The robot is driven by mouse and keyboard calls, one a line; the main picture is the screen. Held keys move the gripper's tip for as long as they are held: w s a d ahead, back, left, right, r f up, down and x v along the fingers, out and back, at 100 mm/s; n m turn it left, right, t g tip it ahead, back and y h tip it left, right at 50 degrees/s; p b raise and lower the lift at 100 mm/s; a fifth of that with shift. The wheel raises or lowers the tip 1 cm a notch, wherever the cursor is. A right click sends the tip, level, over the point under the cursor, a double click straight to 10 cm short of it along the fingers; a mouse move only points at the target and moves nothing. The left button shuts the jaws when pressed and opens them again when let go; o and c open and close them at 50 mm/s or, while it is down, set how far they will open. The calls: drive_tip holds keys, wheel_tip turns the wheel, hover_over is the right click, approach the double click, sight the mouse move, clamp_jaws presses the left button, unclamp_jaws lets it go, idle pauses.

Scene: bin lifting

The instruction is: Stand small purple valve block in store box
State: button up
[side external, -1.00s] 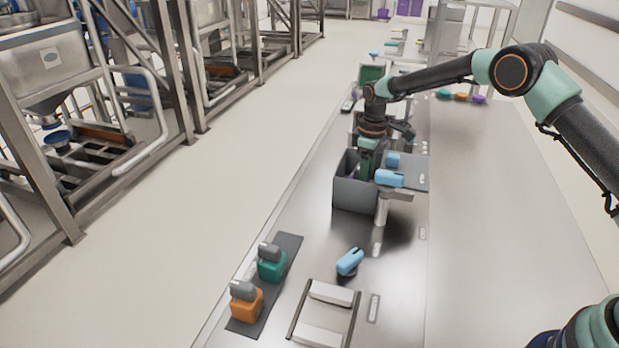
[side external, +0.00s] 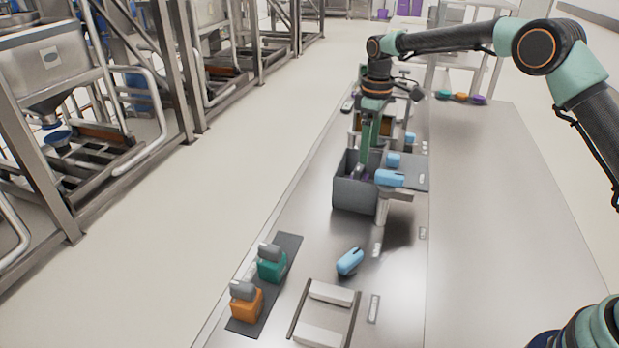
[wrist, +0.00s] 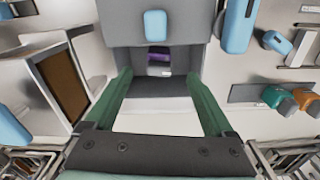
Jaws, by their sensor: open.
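The store box (side external: 354,196) is a dark grey open-topped bin in the middle of the bench in the side view. The small purple valve block (wrist: 158,56) shows inside it in the wrist view, and only a sliver of purple (side external: 360,171) shows past the wall in the side view. It looks upright, but its lower part is hard to make out. My gripper (side external: 364,172) points down at the box mouth with green fingers. In the wrist view my gripper (wrist: 160,75) is open, its fingers spread either side of the block and apart from it.
A grey raised plate with light blue blocks (side external: 390,178) stands right beside the box. A loose blue block (side external: 350,261) lies nearer on the bench. Green (side external: 271,265) and orange (side external: 246,303) blocks stand on a dark mat.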

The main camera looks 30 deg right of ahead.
drive_tip(key=s+r+m+t, duration=0.3)
drive_tip(key=s+r+m, duration=0.1)
drive_tip(key=s+r, duration=0.95)
drive_tip(key=s+d+f+m+t, duration=0.1)
drive_tip(key=s+m+t, duration=0.1)
drive_tip(key=s, duration=1)
drive_tip(key=shift+s+d+f+m, duration=0.2)
drive_tip(key=shift+s+f+m, duration=0.2)
drive_tip(key=shift+m, duration=0.3)
drive_tip(key=shift+r, duration=0.1)
